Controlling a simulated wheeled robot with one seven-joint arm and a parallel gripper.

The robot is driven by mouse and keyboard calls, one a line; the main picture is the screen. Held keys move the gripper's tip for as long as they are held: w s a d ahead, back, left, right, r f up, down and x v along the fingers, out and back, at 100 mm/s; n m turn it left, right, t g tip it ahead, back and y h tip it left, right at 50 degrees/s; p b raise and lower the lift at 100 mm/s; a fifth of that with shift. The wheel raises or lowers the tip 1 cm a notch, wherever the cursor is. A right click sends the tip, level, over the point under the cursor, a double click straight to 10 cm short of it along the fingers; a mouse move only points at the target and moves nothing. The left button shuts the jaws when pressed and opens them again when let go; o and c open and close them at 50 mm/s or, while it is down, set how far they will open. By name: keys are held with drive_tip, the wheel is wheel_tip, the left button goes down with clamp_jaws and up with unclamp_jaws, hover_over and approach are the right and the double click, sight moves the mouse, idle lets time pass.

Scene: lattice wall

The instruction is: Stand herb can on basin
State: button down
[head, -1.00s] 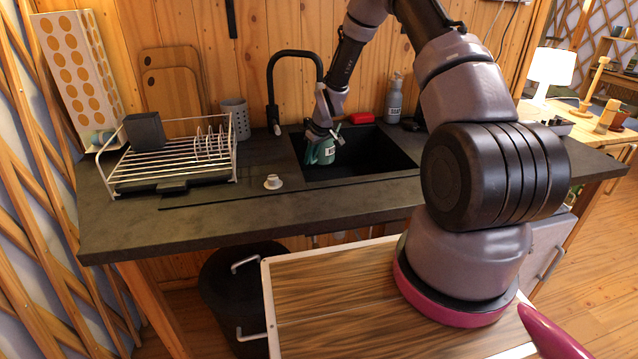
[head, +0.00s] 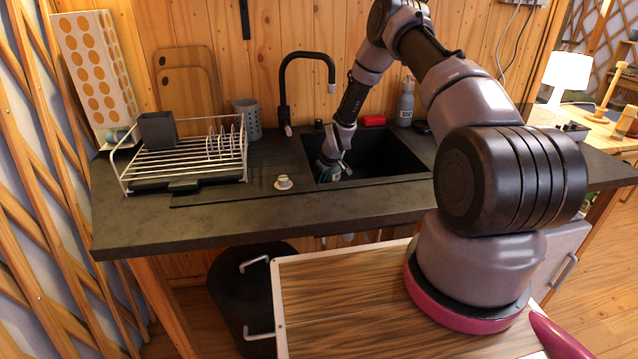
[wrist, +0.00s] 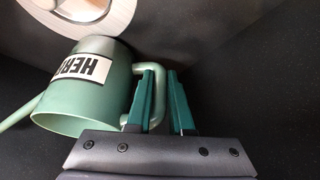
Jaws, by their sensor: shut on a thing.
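The herb can is a small green watering can (wrist: 95,85) with a white label reading "HERB", a spout at the left and a handle at the right. My gripper (wrist: 160,90) is shut on its handle in the wrist view. In the head view the can (head: 333,172) is mostly hidden by my gripper (head: 332,162) and is low inside the black sink basin (head: 405,165). The can looks close to the basin floor beside the round metal drain (wrist: 75,14). I cannot tell whether it touches the floor.
A black faucet (head: 284,95) stands behind the basin's left side. A white dish rack (head: 190,160) and a small cup (head: 283,182) are to the left. A red item (head: 373,120) and a grey bottle (head: 405,103) stand behind the basin.

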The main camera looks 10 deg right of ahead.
drive_tip(key=shift+f, duration=0.1)
drive_tip(key=shift+f, duration=0.15)
drive_tip(key=c, duration=0.8)
unclamp_jaws()
